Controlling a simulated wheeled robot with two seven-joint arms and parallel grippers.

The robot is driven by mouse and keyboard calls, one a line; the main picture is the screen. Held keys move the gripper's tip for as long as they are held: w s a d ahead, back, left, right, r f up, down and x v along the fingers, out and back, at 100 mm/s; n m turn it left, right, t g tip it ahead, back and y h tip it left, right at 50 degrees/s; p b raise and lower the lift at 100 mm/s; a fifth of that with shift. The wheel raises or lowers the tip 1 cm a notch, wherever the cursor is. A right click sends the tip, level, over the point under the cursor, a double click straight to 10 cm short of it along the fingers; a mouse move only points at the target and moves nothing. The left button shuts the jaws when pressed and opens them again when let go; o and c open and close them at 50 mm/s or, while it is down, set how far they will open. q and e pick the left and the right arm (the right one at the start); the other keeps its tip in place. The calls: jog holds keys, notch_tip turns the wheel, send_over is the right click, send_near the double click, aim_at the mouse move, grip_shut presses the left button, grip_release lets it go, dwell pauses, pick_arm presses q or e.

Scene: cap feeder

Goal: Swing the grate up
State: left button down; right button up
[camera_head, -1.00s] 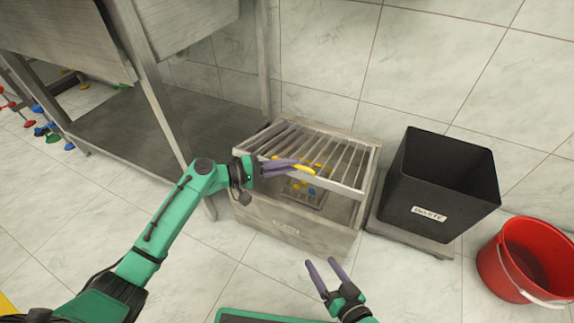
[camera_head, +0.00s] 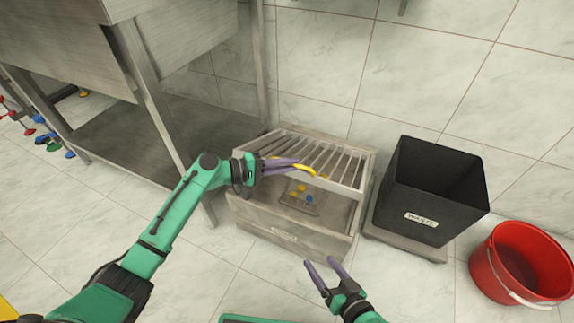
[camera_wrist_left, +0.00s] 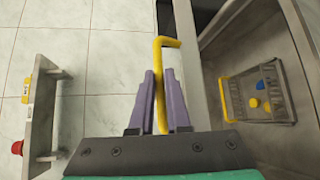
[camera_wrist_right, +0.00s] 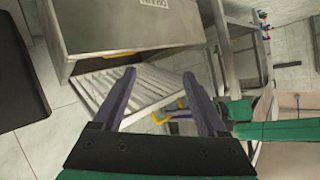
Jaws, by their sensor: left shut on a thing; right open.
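The slatted metal grate (camera_head: 328,160) is hinged over a grey metal drain box (camera_head: 262,213). It sits tilted, its front bar raised above the box opening. A yellow handle (camera_wrist_left: 163,85) is at its front; it also shows in the right wrist view (camera_wrist_right: 163,118). My left gripper (camera_head: 304,167) is shut on the handle, its purple fingers on either side of it. My right gripper (camera_head: 323,266) is open and empty, low in front of the box and apart from it. The left fingers hide part of the handle in the head view.
A wire basket (camera_wrist_left: 231,100) inside the box holds yellow and blue caps. A black waste bin (camera_head: 430,185) stands right of the box, with a red bucket (camera_head: 515,265) beyond it. A steel table with a lower shelf (camera_head: 125,145) stands left.

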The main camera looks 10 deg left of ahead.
pick_arm(q)
jog(key=shift+w+d+r+p, duration=0.15)
jog(key=shift+w+r+p, duration=0.2)
jog(key=shift+r+p, duration=0.3)
jog(key=shift+w+d+r+p, duration=0.15)
jog(key=shift+w+r+p, duration=0.2)
jog(key=shift+r+p, duration=0.25)
jog(key=r+p, duration=0.1)
jog(key=w, duration=0.1)
jog(key=w+r+n+p, duration=0.1)
jog(key=shift+d+r+g+y+p, duration=0.3)
jog(key=shift+d+r+g+p, duration=0.05)
jog(key=shift+g, duration=0.05)
pick_arm(e)
jog(key=d+r+n+g+h, duration=0.1)
jog(key=d+r+g+h, duration=0.1)
jog(key=d+r+g, duration=0.2)
jog(key=shift+s+d+r+g+h, duration=0.35)
jog(key=shift+d+r+g, duration=0.1)
jog(key=shift+d, duration=0.35)
